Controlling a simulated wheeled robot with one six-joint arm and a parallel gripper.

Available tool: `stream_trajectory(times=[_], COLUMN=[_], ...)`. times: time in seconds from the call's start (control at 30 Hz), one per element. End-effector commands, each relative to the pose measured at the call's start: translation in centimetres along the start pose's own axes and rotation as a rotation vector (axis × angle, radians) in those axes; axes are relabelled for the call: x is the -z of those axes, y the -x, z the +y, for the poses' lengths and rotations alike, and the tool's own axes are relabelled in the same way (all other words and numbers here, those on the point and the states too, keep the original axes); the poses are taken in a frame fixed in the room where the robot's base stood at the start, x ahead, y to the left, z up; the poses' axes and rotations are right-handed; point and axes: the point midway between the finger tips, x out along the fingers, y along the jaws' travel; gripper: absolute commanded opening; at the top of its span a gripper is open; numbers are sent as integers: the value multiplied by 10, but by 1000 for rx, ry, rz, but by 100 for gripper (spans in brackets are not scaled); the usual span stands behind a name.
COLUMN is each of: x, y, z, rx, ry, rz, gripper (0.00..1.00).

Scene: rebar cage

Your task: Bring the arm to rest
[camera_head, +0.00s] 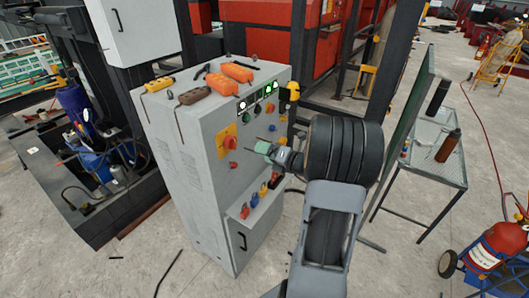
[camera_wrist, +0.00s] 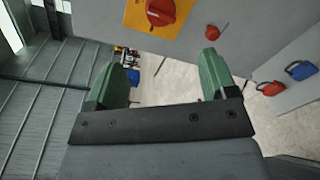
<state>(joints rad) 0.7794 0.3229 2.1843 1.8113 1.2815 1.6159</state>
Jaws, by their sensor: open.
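My arm (camera_head: 345,150) reaches up from the bottom of the head view and bends left toward the grey control cabinet (camera_head: 190,150). My gripper (camera_head: 262,148) is in front of the cabinet's panel face, to the right of the red rotary switch on its yellow plate (camera_head: 227,140). In the wrist view my gripper (camera_wrist: 164,62) shows two green fingers spread wide apart, with nothing between them. The red switch (camera_wrist: 161,12) appears beyond the fingers at the top. I cannot tell the exact gap between fingers and panel.
Orange and yellow handheld controllers (camera_head: 237,72) lie on the cabinet top. Padlocks (camera_head: 254,199) sit along a small ledge low on the panel. A metal table (camera_head: 440,175) with bottles stands right. A red extinguisher (camera_head: 500,245) is at lower right. Grey floor is free in front.

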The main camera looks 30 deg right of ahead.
Motion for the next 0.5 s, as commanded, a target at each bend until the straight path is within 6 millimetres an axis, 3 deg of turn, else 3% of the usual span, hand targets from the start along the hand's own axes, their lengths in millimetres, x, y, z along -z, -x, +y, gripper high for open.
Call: stream_trajectory(times=[0.33, 0.43, 0.5], x=[0, 7, 28], y=[0, 0, 2], z=[0, -4, -12], rx=[2, 20, 36], ry=[43, 184, 358], rz=[0, 39, 147], gripper=[78, 78, 78])
